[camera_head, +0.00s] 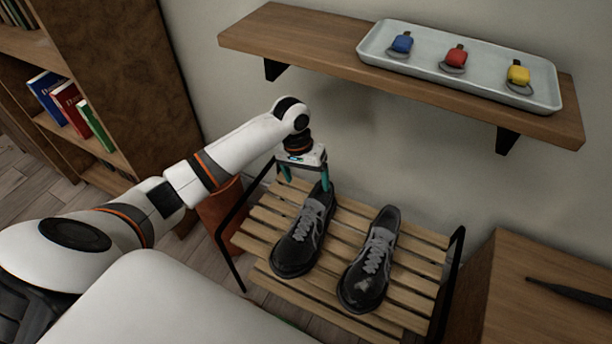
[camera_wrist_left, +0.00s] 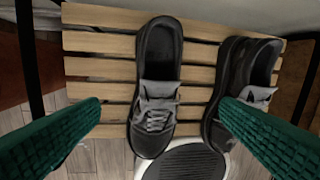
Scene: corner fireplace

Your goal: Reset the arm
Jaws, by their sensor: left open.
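My left gripper (camera_head: 306,178) has its green fingers apart and empty, pointing down above the back of the slatted shoe rack (camera_head: 262,238). One black and grey shoe (camera_head: 303,235) sits on the rack below and in front of it. A second black and grey shoe (camera_head: 371,262) stands to its right. In the left wrist view the open fingers of the left gripper (camera_wrist_left: 160,108) lie on both sides of the left shoe (camera_wrist_left: 155,85). The right finger overlaps the other shoe (camera_wrist_left: 245,75) in the picture. My right gripper is not in view.
A wall shelf (camera_head: 330,52) above holds a tray (camera_head: 375,50) with a blue, a red and a yellow tagged item. A bookcase (camera_head: 150,75) stands at left. A wooden cabinet (camera_head: 530,300) with a dark thin object (camera_head: 570,291) is at right.

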